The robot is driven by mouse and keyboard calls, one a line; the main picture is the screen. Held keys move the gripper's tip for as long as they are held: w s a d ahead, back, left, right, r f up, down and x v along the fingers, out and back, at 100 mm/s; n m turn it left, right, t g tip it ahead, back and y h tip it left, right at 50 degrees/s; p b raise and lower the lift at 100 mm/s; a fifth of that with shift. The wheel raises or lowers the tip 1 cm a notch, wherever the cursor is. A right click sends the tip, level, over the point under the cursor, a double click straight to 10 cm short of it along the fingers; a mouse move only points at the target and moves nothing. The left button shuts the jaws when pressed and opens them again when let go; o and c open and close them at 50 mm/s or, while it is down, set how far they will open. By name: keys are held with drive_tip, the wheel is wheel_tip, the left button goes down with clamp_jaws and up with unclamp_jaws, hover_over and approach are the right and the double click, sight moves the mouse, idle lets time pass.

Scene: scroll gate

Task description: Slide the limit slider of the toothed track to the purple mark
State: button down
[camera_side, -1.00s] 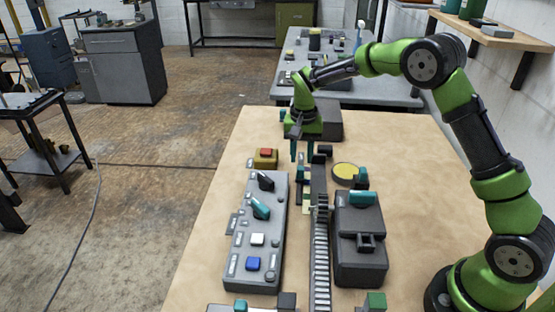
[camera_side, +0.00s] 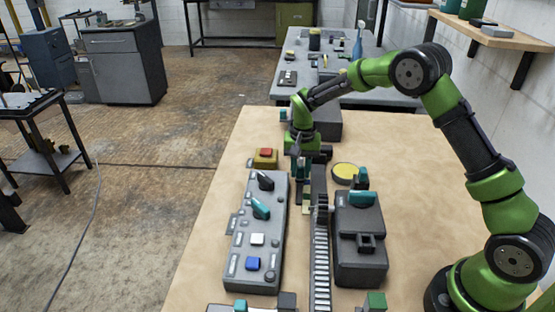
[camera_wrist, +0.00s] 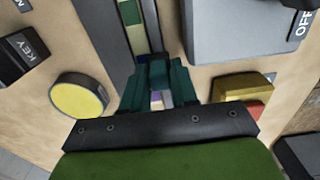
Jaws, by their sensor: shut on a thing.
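The toothed track (camera_side: 320,258) runs lengthwise on the table, with a strip of coloured marks beside its far part. My gripper (camera_side: 303,190) is down at this strip, its teal fingers shut on the limit slider, which they mostly hide. In the wrist view, my gripper (camera_wrist: 156,84) closes around the slider (camera_wrist: 157,68), a dark teal block between the fingers. A small purple patch (camera_wrist: 157,97), apparently the purple mark, shows between the fingers close to the slider. I cannot tell how exactly they line up.
A grey control panel (camera_side: 243,267) stands left of the track and a dark box (camera_side: 360,255) right of it. A yellow-topped round button (camera_side: 345,171) and a red-topped yellow box (camera_side: 265,158) flank the far end.

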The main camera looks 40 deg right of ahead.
drive_tip(key=w+d, duration=0.4)
drive_tip(key=shift+w+d, duration=0.35)
drive_tip(key=c, duration=1.2)
unclamp_jaws()
drive_tip(key=shift+c, duration=0.2)
drive_tip(key=shift+r, duration=0.15)
wheel_tip(320, 180, up, 17)
